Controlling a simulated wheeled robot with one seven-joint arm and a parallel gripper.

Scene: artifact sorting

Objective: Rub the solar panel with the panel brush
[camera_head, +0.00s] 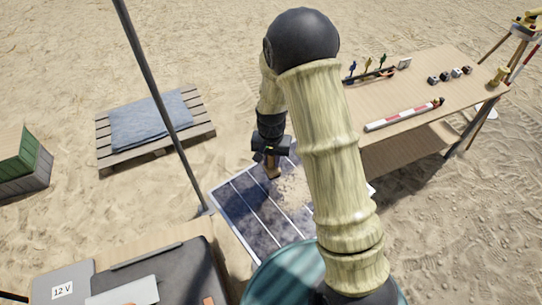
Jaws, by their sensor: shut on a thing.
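The solar panel (245,213) is a dark blue board with white lines, low in the middle of the view, with a patch of sand-coloured dirt (294,190) on it. My gripper (271,157) points down over the panel's upper part. It is shut on a small brownish tool, seemingly the panel brush (273,172), held upright with its lower end at or just above the panel beside the dirt. I cannot tell whether it touches. My arm hides the panel's right part.
A wooden table (400,118) at right carries a red-and-white rod (402,115) and several small items. A thin dark pole (160,95) stands left of the panel. A pallet (190,136) with a grey cloth lies farther left. A case marked 12 V (62,291) is at front left.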

